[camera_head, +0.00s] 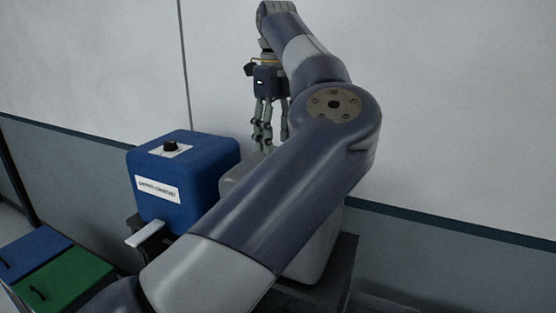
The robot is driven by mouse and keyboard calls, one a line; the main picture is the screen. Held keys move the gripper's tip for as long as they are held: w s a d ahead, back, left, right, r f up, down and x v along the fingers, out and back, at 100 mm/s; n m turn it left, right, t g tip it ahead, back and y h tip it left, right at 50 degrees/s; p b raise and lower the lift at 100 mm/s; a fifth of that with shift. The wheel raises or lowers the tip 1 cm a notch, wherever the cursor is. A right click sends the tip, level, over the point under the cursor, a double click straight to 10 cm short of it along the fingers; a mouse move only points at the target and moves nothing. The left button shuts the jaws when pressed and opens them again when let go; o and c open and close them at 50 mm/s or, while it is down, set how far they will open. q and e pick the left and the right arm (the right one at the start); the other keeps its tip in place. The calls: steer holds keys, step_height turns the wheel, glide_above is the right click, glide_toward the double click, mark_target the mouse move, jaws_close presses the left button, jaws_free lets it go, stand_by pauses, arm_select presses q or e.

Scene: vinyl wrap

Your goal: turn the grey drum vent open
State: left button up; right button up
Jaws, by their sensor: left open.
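The grey drum (321,248) stands right of the blue drum and is largely hidden behind my arm. Its left upper corner shows below the gripper fingers. Its vent is not visible; my arm and gripper cover that area. My left gripper (268,143) points down over the grey drum's back left part, its fingers apart with nothing seen between them. Whether the fingertips touch anything is unclear. My right gripper is not in view.
A blue drum (205,165) with a black knob (170,146) on top and a white label stands close on the left. A light grey lever-like piece (146,234) juts out in front. Blue (33,252) and green (66,283) lidded boxes sit lower left. A wall rises behind.

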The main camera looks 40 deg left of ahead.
arm_select(q)
steer(key=f, duration=0.1)
steer(key=f+p, duration=0.1)
steer(key=f, duration=0.1)
steer(key=w+f, duration=0.1)
steer(key=f, duration=0.1)
steer(key=shift+d, duration=0.1)
steer(key=shift+s+f+p, duration=0.15)
steer(key=shift+f+p, duration=0.05)
steer(key=shift+p, duration=0.1)
steer(key=shift+f, duration=0.15)
steer(key=shift+s+f, duration=0.1)
steer(key=c, duration=1.1)
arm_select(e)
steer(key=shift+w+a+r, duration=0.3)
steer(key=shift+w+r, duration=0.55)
